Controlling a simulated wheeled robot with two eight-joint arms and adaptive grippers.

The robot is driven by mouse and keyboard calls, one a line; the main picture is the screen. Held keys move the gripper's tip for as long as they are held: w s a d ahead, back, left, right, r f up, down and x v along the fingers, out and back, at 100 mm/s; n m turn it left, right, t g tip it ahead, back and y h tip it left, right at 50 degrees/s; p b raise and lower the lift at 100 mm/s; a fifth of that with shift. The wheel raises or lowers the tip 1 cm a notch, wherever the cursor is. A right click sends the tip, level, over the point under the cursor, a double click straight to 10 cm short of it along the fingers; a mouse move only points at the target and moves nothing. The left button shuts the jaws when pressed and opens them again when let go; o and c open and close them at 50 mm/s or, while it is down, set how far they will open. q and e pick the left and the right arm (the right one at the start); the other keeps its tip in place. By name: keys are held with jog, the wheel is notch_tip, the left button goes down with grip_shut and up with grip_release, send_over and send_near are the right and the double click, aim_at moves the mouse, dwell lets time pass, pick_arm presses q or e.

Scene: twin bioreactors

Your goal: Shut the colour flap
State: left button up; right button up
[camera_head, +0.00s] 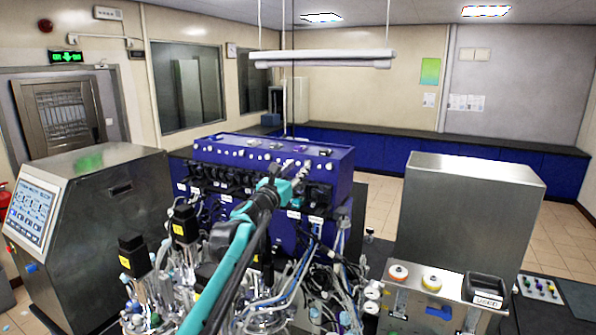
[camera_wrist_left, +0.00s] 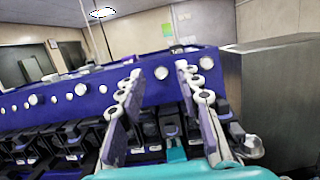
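The blue bioreactor control unit (camera_head: 270,152) stands in the middle of the head view. It has a row of white knobs along its upper front and black pump heads (camera_wrist_left: 60,140) below them. I cannot tell which part is the colour flap; no raised flap stands out clearly. My left gripper (camera_head: 296,168) reaches in from below and is in front of the unit's right half. In the left wrist view the gripper (camera_wrist_left: 158,72) is open, its two fingers apart with nothing between them. Black pump parts show behind the fingers. My right gripper is not in view.
Tubes, cables and vessels (camera_head: 165,285) crowd the space below the unit. A grey metal cabinet with a screen (camera_head: 85,235) stands at left, another grey box (camera_head: 465,215) at right. A small panel with coloured buttons (camera_head: 540,288) lies at far right.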

aim_at(298, 188)
pick_arm(q)
jog(key=s+a+f+g+p, duration=0.2)
jog(key=s+f+p, duration=0.2)
jog(key=s+f, duration=0.15)
jog(key=shift+y, duration=0.4)
jog(key=x, duration=0.3)
jog(key=f+p+x, duration=0.1)
jog(key=x, duration=0.2)
jog(key=shift+w+f, duration=0.15)
jog(key=shift+w, duration=0.3)
jog(key=shift+w+d+p, duration=0.2)
jog(key=shift+w+p, duration=0.15)
jog(key=shift+w, duration=0.3)
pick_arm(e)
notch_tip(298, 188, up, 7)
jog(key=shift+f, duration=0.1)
